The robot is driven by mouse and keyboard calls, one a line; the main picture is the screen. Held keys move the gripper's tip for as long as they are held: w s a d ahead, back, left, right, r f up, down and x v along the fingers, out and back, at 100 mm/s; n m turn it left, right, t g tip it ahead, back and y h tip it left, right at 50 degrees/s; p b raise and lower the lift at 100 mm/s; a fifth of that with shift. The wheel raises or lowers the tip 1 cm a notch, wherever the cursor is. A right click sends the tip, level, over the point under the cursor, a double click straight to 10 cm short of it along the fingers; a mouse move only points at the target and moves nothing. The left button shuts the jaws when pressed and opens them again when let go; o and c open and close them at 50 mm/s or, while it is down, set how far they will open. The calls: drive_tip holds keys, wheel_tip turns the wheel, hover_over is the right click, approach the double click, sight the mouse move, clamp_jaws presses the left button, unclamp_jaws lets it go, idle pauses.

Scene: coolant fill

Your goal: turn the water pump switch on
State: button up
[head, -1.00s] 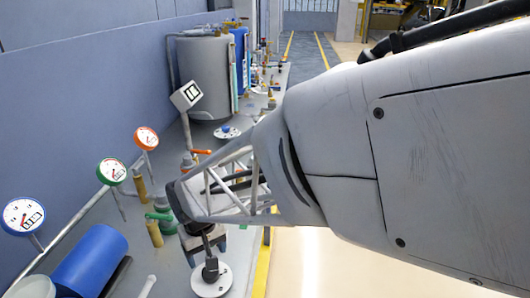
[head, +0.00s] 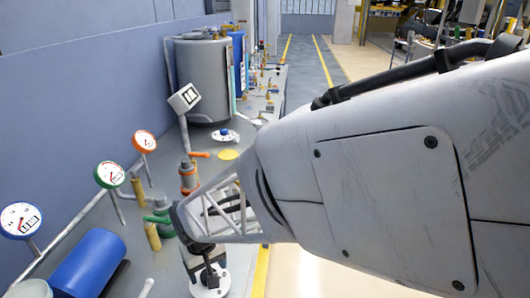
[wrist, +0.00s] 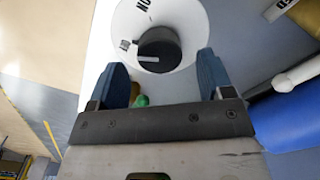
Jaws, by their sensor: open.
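The switch is a black round knob on a white disc (head: 212,290) at the front of the bench in the head view. In the wrist view the knob (wrist: 158,42) carries a pale pointer line, and the white disc (wrist: 185,20) has black lettering at its top edge, partly cut off. My gripper (wrist: 161,62) is open, with its two blue fingers apart on either side of the knob's near edge. Nothing is held between them. In the head view my gripper (head: 205,262) is just above the switch and partly hides it. Contact cannot be told.
A blue cylinder (head: 90,262) lies left of the switch. A green-handled valve (head: 160,220) and an orange-handled valve (head: 188,175) stand behind my gripper. A grey tank (head: 203,80) is farther back.

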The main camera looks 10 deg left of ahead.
drive_tip(key=shift+f, duration=1.25)
drive_tip(key=c, duration=0.9)
drive_tip(key=shift+c, duration=0.2)
drive_tip(key=shift+m, duration=0.5)
drive_tip(key=m, duration=0.5)
drive_tip(key=shift+d, duration=0.1)
drive_tip(key=m, duration=0.7)
